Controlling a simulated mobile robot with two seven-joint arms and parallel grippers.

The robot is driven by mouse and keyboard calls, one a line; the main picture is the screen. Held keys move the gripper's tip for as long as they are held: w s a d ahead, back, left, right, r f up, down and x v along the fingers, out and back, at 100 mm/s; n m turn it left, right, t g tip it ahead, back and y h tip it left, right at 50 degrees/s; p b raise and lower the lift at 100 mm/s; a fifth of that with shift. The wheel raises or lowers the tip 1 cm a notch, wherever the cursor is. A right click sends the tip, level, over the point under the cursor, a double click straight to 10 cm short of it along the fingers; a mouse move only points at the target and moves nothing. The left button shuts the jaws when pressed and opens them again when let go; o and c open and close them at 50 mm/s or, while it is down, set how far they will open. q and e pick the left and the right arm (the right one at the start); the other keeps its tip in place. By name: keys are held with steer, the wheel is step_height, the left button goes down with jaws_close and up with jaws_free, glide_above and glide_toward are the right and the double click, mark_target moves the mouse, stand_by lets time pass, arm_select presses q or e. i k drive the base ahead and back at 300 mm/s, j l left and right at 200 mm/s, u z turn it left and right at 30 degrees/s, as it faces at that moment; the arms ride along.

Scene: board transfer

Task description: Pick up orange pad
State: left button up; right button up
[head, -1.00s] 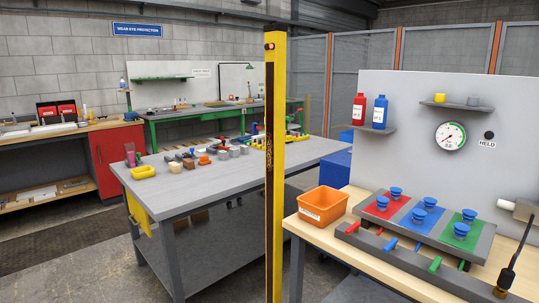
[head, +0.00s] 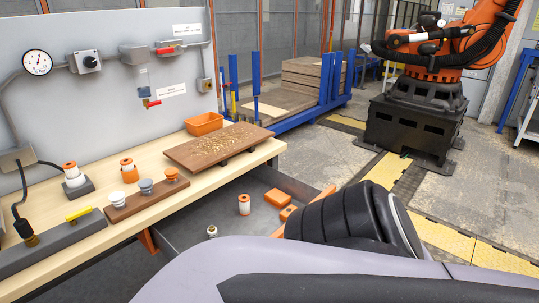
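In the head view, an orange rounded block (head: 278,198) lies on a grey lower surface beyond the wooden bench's front edge. A second orange piece (head: 288,212) lies just nearer, partly hidden by a dark arm part of mine. I cannot tell which of them is the orange pad. A large pale and black part of my own body fills the bottom right. Neither gripper's fingers show.
A brown board with yellowish crumbs (head: 218,146) lies on the bench (head: 82,187), before an orange bin (head: 204,123). A white-and-orange bottle (head: 244,204) stands on the lower surface. An orange robot arm (head: 450,45) stands at the back right beside open floor.

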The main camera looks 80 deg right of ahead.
mark_target(278, 199)
steer(key=z, duration=2.4)
steer(key=i+l+z, duration=0.2)
steer(key=z, duration=0.15)
steer(key=i+l+z, duration=0.4)
steer(key=z, duration=0.25)
steer(key=i+l+z, duration=0.15)
steer(key=i, duration=0.35)
steer(key=i+l+z, duration=0.1)
steer(key=i, duration=0.4)
steer(key=i+l+u, duration=0.1)
steer(key=u, duration=0.25)
steer(key=i+l+u, duration=0.15)
steer(key=u, duration=0.2)
steer(key=i+l+u, duration=0.2)
steer(key=u, duration=0.15)
